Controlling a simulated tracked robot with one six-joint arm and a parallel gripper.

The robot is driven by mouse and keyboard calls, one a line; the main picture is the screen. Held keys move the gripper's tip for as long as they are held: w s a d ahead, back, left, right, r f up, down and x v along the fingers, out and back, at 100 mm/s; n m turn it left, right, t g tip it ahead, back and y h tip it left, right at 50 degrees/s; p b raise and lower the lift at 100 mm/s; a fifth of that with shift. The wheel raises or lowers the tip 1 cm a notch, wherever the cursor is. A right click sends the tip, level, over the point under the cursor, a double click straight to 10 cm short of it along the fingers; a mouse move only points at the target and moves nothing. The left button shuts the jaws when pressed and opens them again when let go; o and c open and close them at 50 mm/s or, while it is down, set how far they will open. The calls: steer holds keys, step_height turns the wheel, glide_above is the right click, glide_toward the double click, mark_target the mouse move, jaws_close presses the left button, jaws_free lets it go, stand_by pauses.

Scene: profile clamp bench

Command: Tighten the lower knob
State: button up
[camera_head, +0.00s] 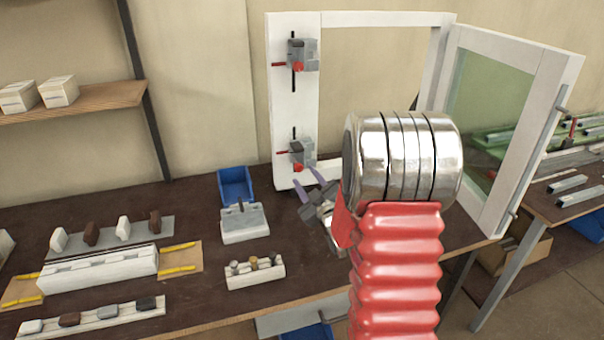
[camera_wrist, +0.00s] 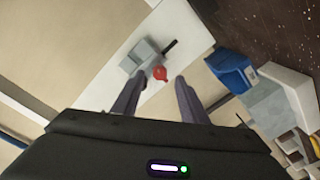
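The lower clamp (camera_head: 298,152) sits low on the left upright of the white frame. Its grey body has a black bar and the red lower knob (camera_head: 296,154) with a red handle to its left. In the wrist view the red knob (camera_wrist: 160,72) lies just ahead of my fingertips, a little left of the midline between them. My gripper (camera_head: 309,184) is open, with its purple fingers apart and nothing between them. It is just below the lower clamp in the head view. The upper clamp (camera_head: 300,54) has a similar red knob.
The white frame (camera_head: 385,19) stands on the dark bench with its glazed sash (camera_head: 492,95) swung open at right. A blue bin (camera_head: 236,184) and a grey-white block (camera_head: 244,223) stand left of my gripper. A small rack (camera_head: 255,274) is nearer the front. Some dark benchtop lies bare between them.

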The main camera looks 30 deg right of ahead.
mark_target(299, 170)
steer(key=shift+w+d, duration=0.2)
steer(key=shift+w, duration=0.75)
steer(key=shift+w+d, duration=0.2)
steer(key=shift+w, duration=0.75)
jaws_close()
steer(key=shift+m, duration=0.3)
steer(key=m, duration=0.6)
steer(key=shift+a+f, duration=0.1)
steer(key=shift+a, duration=0.05)
steer(key=m, duration=0.6)
steer(key=shift+m+h, duration=0.3)
steer(key=shift+h, duration=0.1)
